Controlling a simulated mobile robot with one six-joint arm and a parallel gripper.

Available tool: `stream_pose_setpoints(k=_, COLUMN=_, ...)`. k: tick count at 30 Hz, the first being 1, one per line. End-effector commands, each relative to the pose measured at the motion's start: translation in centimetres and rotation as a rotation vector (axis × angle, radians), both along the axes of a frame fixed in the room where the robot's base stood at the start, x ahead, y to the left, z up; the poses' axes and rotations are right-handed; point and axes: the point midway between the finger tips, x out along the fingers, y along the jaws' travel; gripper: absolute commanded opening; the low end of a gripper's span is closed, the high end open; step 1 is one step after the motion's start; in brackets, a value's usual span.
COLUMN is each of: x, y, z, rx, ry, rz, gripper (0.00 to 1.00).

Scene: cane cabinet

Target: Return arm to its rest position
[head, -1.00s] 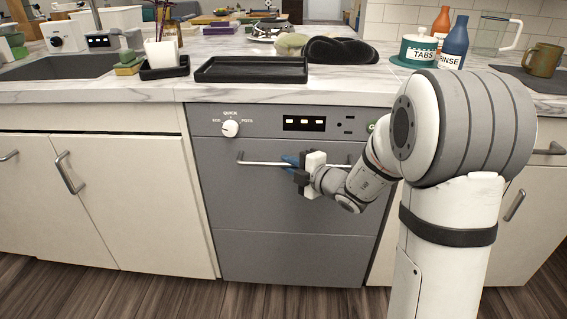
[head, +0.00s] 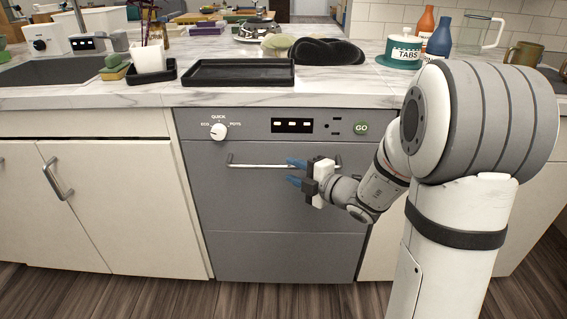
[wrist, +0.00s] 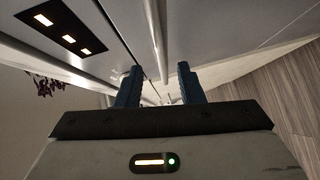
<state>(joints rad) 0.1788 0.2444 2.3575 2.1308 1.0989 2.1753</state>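My arm reaches in from the right in the head view, in front of a grey dishwasher (head: 270,205) with its door shut. My gripper (head: 292,173) is at the right part of the horizontal door handle (head: 255,166), its blue fingers pointing left.
The marble counter (head: 130,98) above holds a black tray (head: 238,72), a TABS jar (head: 403,48) and bottles. The floor (head: 150,295) in front is clear.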

Motion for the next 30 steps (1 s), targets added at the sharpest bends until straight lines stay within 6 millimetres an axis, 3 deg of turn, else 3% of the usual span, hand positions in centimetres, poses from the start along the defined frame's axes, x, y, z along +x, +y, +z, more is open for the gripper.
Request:
stream_pose_setpoints(k=4, x=-1.1, y=-0.9, z=0.4, rx=0.0, ry=-0.001, rz=-0.001, gripper=0.34)
stream_pose_setpoints(k=14, x=-1.3, y=-1.0, z=0.3, rx=-0.001, ry=-0.003, rz=0.001, gripper=0.34)
stream_pose_setpoints(k=18, x=-2.3, y=0.0, z=2.0, rx=-0.085, ry=-0.051, rz=0.068, gripper=0.34)
stream_pose_setpoints(k=20, x=-3.4, y=1.1, z=3.6, rx=-0.182, ry=-0.112, rz=0.145, gripper=0.34)
stream_pose_setpoints(k=25, x=-9.2, y=4.7, z=8.8, rx=-0.608, ry=-0.42, rz=0.507, gripper=0.34)
stream_pose_setpoints(k=30, x=-15.4, y=5.9, z=12.6, rx=-1.034, ry=-0.831, rz=0.929, gripper=0.34)
